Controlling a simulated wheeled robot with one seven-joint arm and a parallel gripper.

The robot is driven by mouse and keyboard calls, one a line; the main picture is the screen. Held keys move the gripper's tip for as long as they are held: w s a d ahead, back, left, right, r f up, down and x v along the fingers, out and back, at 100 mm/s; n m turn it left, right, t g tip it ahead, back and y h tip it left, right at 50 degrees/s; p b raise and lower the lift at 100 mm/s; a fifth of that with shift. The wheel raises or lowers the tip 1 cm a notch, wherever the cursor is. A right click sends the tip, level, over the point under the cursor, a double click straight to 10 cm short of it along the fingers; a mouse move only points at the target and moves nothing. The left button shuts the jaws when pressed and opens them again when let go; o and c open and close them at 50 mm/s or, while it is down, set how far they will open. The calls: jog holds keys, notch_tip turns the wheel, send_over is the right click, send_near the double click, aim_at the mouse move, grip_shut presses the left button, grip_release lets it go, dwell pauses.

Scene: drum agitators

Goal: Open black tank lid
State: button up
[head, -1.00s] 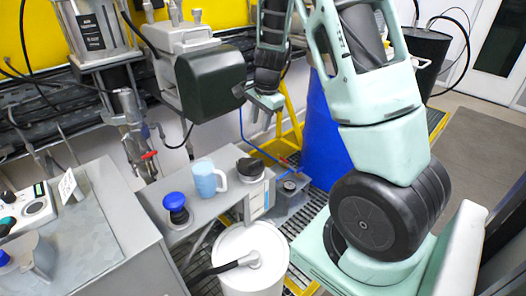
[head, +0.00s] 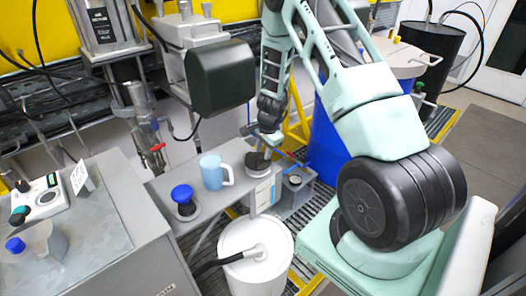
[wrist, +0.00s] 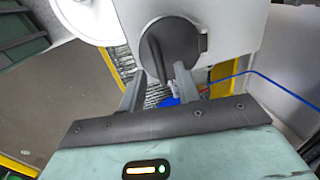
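My gripper (head: 262,143) is right at the lid in the head view. In the wrist view my gripper (wrist: 157,88) has its two fingers apart, one on each side of the fin's end. I cannot tell whether they touch it. The fingertips are partly hidden in the head view.
A light blue mug (head: 212,172) and a blue-topped knob (head: 184,199) stand left of the tank. A white drum (head: 254,252) with a black hose is in front. A dark green motor housing (head: 220,76) hangs close by. A black drum (head: 432,55) stands at the back right.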

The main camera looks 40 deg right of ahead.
jog(key=shift+w+f, duration=0.15)
jog(key=shift+f, duration=0.55)
grip_shut()
jog(key=shift+w+r, duration=0.1)
jog(key=shift+r, duration=0.05)
